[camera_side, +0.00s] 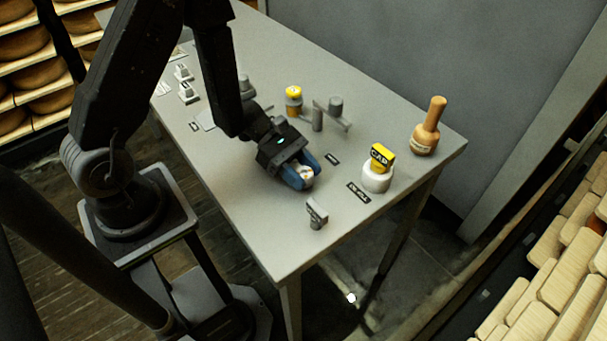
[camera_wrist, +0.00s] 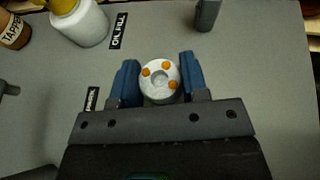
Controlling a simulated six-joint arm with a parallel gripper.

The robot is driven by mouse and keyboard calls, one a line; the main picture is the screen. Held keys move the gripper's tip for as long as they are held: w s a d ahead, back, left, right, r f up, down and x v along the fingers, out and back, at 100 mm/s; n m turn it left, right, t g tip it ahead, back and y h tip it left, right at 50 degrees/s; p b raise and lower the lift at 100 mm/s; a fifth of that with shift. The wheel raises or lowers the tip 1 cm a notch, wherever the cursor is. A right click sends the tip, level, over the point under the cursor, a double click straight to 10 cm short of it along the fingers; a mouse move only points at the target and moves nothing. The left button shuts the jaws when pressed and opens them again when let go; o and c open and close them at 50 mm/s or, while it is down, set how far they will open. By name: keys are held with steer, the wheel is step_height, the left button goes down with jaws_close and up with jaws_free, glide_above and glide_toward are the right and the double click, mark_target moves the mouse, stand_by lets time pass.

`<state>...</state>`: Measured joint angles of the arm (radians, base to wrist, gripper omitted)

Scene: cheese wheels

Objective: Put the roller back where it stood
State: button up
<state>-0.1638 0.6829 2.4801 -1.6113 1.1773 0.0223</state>
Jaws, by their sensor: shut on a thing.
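My gripper (camera_side: 303,175) has blue fingers and is low over the middle of the table. It is shut on a small white round piece (camera_wrist: 153,93) with orange dots and a hollow in its top face, which I take to be the roller. In the wrist view the piece sits between the two fingers (camera_wrist: 159,65), its top face visible. The fingers hide much of it in the side view. I cannot tell whether its underside touches the table.
Right of my gripper stand a white bottle (camera_side: 376,182) with a yellow CAP block and a wooden-handled tool (camera_side: 425,141). An OIL FILL label (camera_side: 358,192) and a smaller label (camera_side: 332,158) lie nearby. A grey post (camera_side: 316,216) stands in front. A yellow-topped jar (camera_side: 293,104) stands behind.

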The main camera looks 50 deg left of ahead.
steer(key=shift+f, duration=0.55)
steer(key=o, duration=1)
steer(key=shift+f, duration=0.1)
